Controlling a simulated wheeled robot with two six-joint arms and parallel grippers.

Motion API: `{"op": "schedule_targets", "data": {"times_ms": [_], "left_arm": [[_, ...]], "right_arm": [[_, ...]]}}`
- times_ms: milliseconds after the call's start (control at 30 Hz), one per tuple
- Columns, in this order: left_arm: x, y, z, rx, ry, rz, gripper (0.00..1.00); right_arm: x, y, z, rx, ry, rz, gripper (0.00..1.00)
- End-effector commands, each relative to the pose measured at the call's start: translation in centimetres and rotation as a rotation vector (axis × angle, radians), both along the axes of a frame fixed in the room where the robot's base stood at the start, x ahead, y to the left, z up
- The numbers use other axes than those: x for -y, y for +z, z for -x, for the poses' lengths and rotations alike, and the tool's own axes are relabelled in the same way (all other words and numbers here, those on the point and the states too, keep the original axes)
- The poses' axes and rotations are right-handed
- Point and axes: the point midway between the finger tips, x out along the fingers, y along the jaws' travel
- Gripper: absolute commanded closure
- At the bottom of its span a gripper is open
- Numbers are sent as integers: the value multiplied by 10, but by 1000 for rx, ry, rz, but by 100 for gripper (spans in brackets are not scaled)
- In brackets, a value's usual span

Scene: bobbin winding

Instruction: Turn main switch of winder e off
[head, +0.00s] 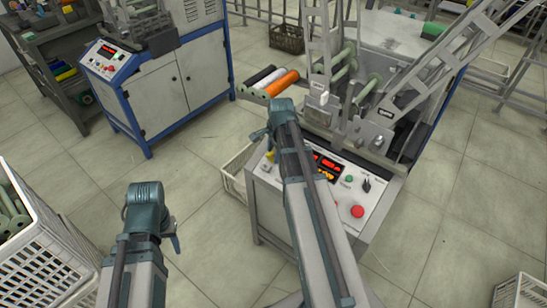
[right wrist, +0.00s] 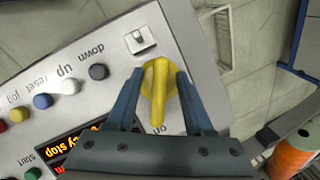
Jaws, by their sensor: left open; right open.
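The yellow rotary switch (right wrist: 158,85) sits on the light control panel (right wrist: 95,25) in the right wrist view. Its handle points down in that picture, towards the word "on". My right gripper (right wrist: 160,76) is open, with one blue finger on each side of the switch; I cannot tell whether they touch it. My left gripper (head: 150,215) is held low at the left, away from the winder.
The panel has several coloured buttons, a red display (right wrist: 90,140) and a red stop button (head: 357,211). Orange, white and black bobbins (head: 282,83) lie behind my right gripper. A crate of green bobbins (head: 45,262) stands at the left. A second machine (head: 165,85) stands behind.

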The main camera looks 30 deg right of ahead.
Motion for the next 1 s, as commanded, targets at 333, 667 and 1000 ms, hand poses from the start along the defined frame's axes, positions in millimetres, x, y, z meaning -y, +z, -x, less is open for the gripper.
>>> {"op": "schedule_targets", "data": {"times_ms": [333,667,1000], "left_arm": [[0,0,0,0,0,0,50],[0,-1,0,0,0,0,50],[0,0,0,0,0,0,50]], "right_arm": [[0,0,0,0,0,0,62],[0,0,0,0,0,0,100],[0,0,-1,-15,34,6,100]]}}
